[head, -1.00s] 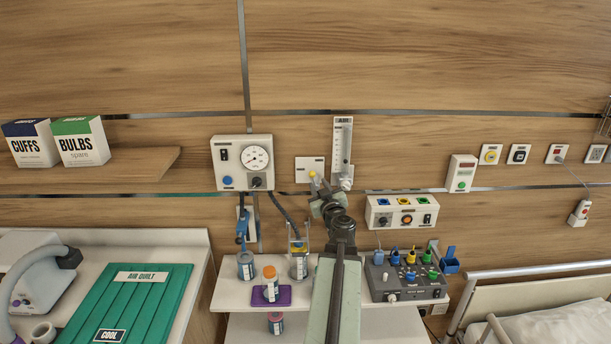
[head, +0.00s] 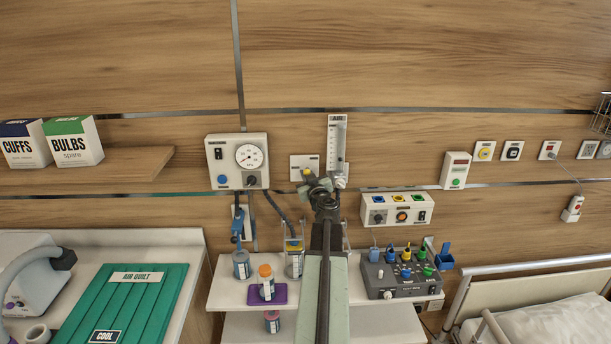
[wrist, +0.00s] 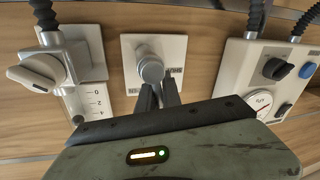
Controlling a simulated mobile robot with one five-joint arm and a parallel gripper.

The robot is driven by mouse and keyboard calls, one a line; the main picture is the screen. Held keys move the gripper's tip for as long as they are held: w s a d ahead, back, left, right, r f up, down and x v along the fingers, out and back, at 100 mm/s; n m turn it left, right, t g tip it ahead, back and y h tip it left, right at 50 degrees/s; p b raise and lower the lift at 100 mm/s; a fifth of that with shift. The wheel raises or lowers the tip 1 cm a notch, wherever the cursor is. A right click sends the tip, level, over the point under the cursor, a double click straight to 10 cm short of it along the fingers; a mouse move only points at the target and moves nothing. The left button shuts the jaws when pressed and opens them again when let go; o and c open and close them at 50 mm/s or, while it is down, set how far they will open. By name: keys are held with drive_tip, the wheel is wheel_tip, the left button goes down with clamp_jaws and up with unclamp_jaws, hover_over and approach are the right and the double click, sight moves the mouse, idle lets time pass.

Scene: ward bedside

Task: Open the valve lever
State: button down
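The likely valve is on a small white wall plate (head: 297,160), left of the clear flow tube. In the wrist view the plate (wrist: 178,48) carries a rounded grey knob or lever end (wrist: 150,68). A yellow tip (head: 307,172) shows there in the head view. My gripper (head: 314,183) is just below and in front of the plate. In the wrist view the two dark fingers of my gripper (wrist: 158,92) reach up to the knob, with a narrow gap between them. I cannot tell whether they touch or hold it, and the lever's arm is hidden.
The flow meter (head: 337,145) is close on the right, its knob (wrist: 28,78) sticking out. A gauge panel (head: 223,157) with a hose is on the left. Below is a shelf (head: 228,295) with bottles and a grey control box (head: 405,280).

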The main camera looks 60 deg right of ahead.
drive_tip(key=shift+s+d+m+b, duration=0.2)
drive_tip(key=shift+m+b, duration=0.25)
drive_tip(key=shift+m, duration=0.55)
drive_tip(key=shift+s+r+m, duration=0.15)
drive_tip(key=shift+m, duration=0.55)
drive_tip(key=c, duration=1.5)
unclamp_jaws()
drive_tip(key=v, duration=0.7)
drive_tip(key=shift+s+a+f+b, duration=0.2)
drive_tip(key=shift+s+a+b, duration=0.05)
drive_tip(key=shift+s+b, duration=0.05)
drive_tip(key=shift+h, duration=0.4)
